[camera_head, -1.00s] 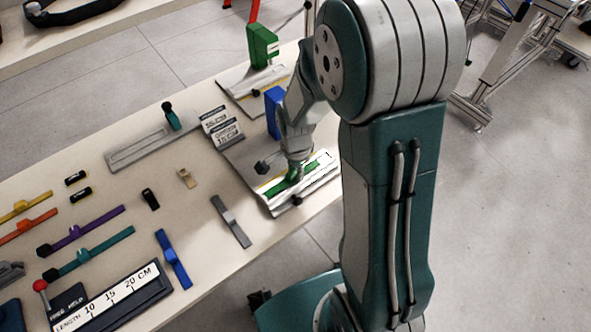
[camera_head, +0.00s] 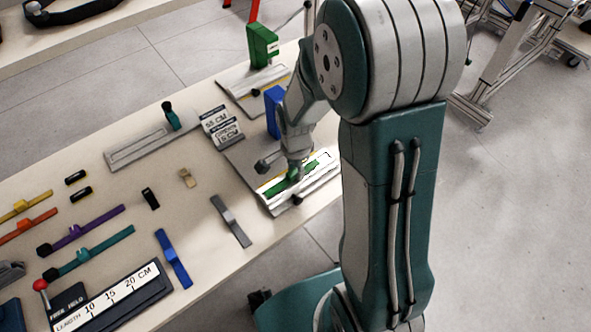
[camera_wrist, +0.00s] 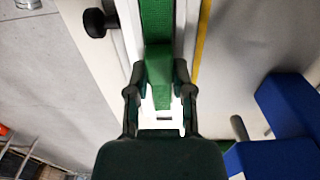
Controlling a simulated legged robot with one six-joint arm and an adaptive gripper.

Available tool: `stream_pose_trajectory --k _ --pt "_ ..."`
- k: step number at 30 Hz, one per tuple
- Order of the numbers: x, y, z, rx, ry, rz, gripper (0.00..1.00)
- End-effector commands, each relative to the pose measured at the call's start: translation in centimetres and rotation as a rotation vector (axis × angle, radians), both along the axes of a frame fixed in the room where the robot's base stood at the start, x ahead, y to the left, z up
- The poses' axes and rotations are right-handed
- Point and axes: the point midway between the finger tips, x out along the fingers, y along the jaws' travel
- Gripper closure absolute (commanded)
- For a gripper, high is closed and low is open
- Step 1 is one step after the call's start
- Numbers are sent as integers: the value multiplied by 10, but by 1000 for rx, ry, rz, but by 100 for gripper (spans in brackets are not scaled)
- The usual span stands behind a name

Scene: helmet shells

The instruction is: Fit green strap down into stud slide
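The green strap (camera_head: 280,188) lies lengthwise along the pale slide fixture (camera_head: 327,174) at the table's near right edge. In the wrist view the strap (camera_wrist: 157,20) runs up the picture along a light channel. My gripper (camera_wrist: 160,82) has its dark fingertips on both sides of the strap's raised green tab, with no clear gap, so it looks shut on it. In the head view my gripper (camera_head: 295,172) is over the middle of the strap and hides part of it. I cannot tell how deep the strap sits; the stud is not clearly visible.
A black knob (camera_wrist: 94,22) sticks out beside the channel. A blue block (camera_head: 273,110) stands behind the fixture, with a green block (camera_head: 262,46) farther back. Label cards (camera_head: 222,128) stand left. Purple (camera_head: 90,228) and teal (camera_head: 95,250) straps lie on the table.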

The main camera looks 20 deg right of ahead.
Motion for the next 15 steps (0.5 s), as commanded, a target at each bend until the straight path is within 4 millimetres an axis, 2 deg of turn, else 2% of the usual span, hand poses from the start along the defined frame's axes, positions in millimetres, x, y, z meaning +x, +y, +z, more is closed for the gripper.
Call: stream_pose_trajectory --k 1,2,3,15 --pt "0 0 0 0 0 0 48" --pt "0 0 0 0 0 0 34" --pt "0 0 0 0 0 0 30" --pt "0 0 2 0 -1 0 30"
